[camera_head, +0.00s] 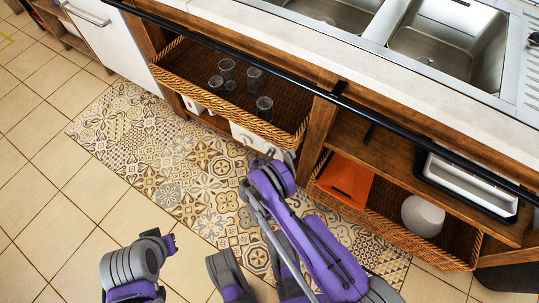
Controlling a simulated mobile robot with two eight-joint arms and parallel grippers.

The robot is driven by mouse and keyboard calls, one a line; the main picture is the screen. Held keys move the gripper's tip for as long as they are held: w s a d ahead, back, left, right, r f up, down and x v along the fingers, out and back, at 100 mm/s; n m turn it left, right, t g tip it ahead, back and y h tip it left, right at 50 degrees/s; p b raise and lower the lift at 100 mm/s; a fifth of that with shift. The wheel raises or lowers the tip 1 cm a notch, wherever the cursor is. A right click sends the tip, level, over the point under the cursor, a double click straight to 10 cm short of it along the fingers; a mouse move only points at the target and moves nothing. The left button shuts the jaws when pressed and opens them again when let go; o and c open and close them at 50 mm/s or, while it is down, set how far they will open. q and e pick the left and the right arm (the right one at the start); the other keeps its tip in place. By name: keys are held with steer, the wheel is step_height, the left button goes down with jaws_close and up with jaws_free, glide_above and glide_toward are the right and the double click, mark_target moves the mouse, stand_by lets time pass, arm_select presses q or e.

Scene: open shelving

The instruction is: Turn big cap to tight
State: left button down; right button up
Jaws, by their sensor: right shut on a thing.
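My right gripper (285,157) is at the end of my purple and grey arm, below the front edge of the upper wicker basket. It is shut at a white object (249,138) that shows only in part under the basket. The big cap cannot be made out, as my gripper and wrist cover that spot. How far the cap is turned cannot be seen. Purple and grey links of my left arm show at the lower left, but its gripper fingers are not visible.
The upper wicker basket (187,67) holds several glasses (264,107) just above my right gripper. Right of a wooden post, a lower basket (425,247) holds an orange item (346,180) and a white round item (422,216). A black rail (300,82) runs along the counter. The tiled floor is clear at left.

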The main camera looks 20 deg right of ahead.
jaws_close()
steer(key=shift+m, duration=0.5)
steer(key=o, duration=0.7)
jaws_free()
steer(key=shift+c, duration=0.2)
steer(key=shift+s, duration=0.1)
